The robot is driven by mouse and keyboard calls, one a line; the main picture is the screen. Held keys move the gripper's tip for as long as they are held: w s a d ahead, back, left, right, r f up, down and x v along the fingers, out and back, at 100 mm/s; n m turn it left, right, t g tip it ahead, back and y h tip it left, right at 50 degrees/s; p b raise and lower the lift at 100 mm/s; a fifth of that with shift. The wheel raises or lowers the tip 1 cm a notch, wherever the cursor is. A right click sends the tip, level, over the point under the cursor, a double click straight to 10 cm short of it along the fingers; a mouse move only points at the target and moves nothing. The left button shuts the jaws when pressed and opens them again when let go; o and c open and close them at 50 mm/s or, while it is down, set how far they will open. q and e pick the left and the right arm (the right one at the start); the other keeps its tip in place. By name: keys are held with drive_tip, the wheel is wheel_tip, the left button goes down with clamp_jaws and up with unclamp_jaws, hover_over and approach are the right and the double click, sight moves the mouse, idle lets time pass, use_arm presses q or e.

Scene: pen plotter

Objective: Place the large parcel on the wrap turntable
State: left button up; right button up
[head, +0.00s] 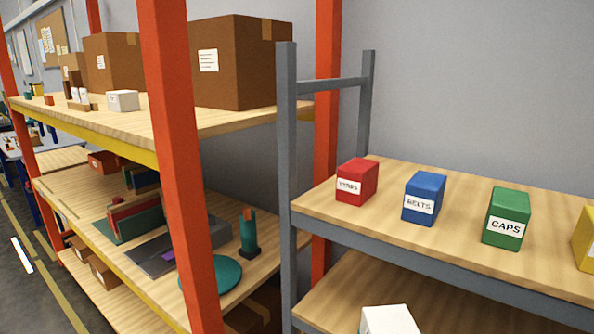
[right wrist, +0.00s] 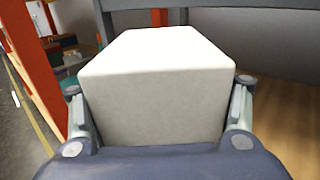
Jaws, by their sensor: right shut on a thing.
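A plain white box-shaped parcel (right wrist: 160,95) sits between the two fingers of my right gripper (right wrist: 157,112) in the right wrist view. The fingers are shut against its left and right sides. In the head view the top of a white parcel (head: 388,321) shows at the bottom edge, in front of the grey shelf; the gripper is below the picture. A flat teal disc (head: 222,275), which looks like the wrap turntable, lies on the middle shelf of the orange rack, partly hidden by the orange post. Nothing shows on its visible part. My left gripper is not in view.
An orange post (head: 178,160) stands in front of the disc. A teal upright device (head: 248,235) and a grey machine (head: 170,252) are beside it. Brown cartons (head: 235,75) sit on the upper shelf. The grey shelf (head: 450,252) holds several labelled coloured boxes.

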drive_tip(key=shift+s+d+f+m+h, duration=0.2)
drive_tip(key=shift+s+d+f+h, duration=0.1)
drive_tip(key=shift+s+d, duration=0.2)
drive_tip(key=shift+s+d+f+m+h, duration=0.2)
drive_tip(key=shift+s+d+f+h, duration=0.15)
drive_tip(key=shift+d, duration=0.25)
drive_tip(key=s+f, duration=0.2)
drive_tip(key=s, duration=0.6)
drive_tip(key=shift+f, duration=0.4)
drive_tip(key=shift+w, duration=0.1)
